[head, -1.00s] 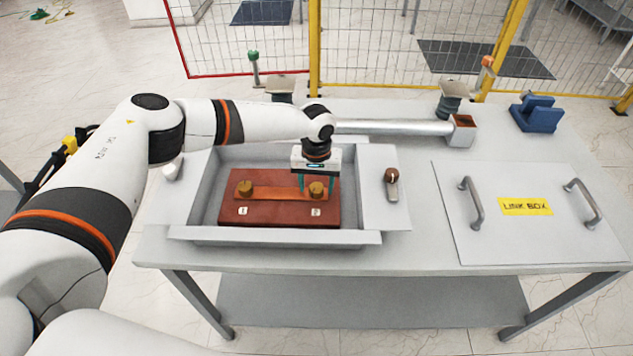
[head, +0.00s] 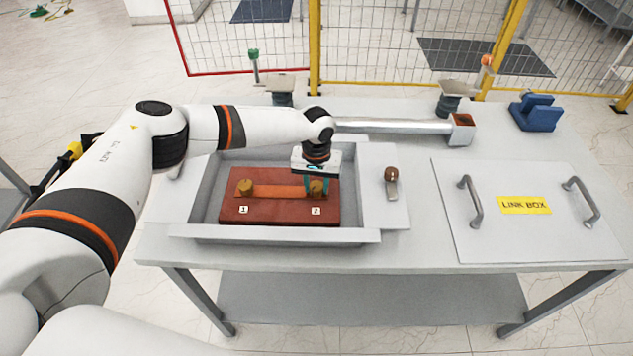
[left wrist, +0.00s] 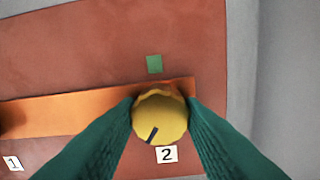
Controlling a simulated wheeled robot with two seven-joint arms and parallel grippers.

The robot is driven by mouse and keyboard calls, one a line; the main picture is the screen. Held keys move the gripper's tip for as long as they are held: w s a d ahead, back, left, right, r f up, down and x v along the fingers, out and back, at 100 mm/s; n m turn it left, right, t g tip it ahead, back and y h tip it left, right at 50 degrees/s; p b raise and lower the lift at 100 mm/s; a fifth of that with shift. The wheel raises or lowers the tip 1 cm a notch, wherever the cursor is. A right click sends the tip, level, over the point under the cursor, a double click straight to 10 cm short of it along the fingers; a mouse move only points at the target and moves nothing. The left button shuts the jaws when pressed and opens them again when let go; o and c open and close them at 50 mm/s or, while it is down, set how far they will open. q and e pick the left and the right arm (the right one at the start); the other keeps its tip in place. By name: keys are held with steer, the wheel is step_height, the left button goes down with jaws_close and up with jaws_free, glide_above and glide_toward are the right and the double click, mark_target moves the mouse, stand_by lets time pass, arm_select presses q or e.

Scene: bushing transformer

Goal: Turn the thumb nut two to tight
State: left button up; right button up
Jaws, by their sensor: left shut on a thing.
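Thumb nut two (head: 317,187) is a round brass knob at the right end of a copper link bar (head: 278,191), on a red-brown board (head: 275,216) in an open grey box. A label "2" lies in front of it. My left gripper (head: 317,186) comes down from above and is shut on this nut. In the left wrist view the green fingers (left wrist: 160,112) press on both sides of the nut (left wrist: 160,117); a dark line on its top points to the lower left. Thumb nut one (head: 245,187) sits at the bar's left end by label "1". My right gripper is not in view.
The grey box walls (head: 290,237) surround the board. A lever with a brown knob (head: 391,177) stands on the right flange. A lid marked "LINK BOX" (head: 530,240) lies at the right. A metal tube (head: 395,127) and a blue block (head: 537,113) are behind.

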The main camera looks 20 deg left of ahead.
arm_select(q)
steer(key=shift+r+m+p, duration=0.15)
steer(key=shift+m+p, duration=0.7)
steer(key=shift+m, duration=0.95)
steer(key=m+p, duration=0.1)
steer(key=m, duration=0.3)
steer(key=shift+m, duration=0.3)
steer(key=m, duration=0.5)
steer(key=shift+w, duration=0.1)
steer(key=m, duration=0.7)
steer(key=shift+m, duration=0.4)
steer(key=m+b, duration=0.1)
steer(key=m, duration=0.2)
steer(key=shift+m, duration=2.1)
steer(key=shift+w, duration=0.1)
